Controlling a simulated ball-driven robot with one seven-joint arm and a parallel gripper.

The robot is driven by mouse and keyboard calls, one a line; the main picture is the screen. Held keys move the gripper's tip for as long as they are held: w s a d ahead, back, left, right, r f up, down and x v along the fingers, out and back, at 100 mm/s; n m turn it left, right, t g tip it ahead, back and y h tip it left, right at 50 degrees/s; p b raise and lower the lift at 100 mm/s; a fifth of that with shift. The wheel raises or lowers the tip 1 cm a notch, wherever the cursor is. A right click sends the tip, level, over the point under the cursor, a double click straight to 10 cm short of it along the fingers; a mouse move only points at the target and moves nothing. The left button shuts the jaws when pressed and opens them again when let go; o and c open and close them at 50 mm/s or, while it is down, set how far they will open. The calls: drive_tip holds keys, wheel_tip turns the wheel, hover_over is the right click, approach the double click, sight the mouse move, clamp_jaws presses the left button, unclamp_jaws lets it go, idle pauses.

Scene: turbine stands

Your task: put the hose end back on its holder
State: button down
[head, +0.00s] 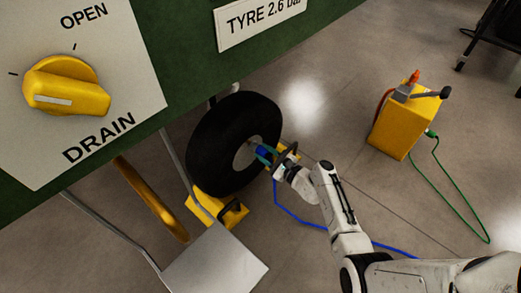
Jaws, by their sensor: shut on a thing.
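The blue hose end (261,150) is at the hub of the black tyre (215,140), in the middle of the head view. My gripper (268,154) is shut on the hose end, close in front of the wheel. I cannot tell whether the hose end touches the hub. A blue hose (290,215) hangs below my gripper and runs over the floor to the lower right, behind my arm. I cannot make out the holder for the hose end.
A green panel (190,60) with a yellow drain knob (68,85) fills the upper left. Yellow chocks (232,212) sit by the tyre, near a grey plate (215,268). A yellow box (402,125) with a green hose (447,190) stands right; floor between is clear.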

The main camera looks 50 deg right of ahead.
sight(266, 155)
drive_tip(key=shift+s, duration=0.65)
idle(0.3)
drive_tip(key=shift+s+d+p, duration=0.1)
drive_tip(key=shift+s+p, duration=0.5)
drive_tip(key=shift+s, duration=0.85)
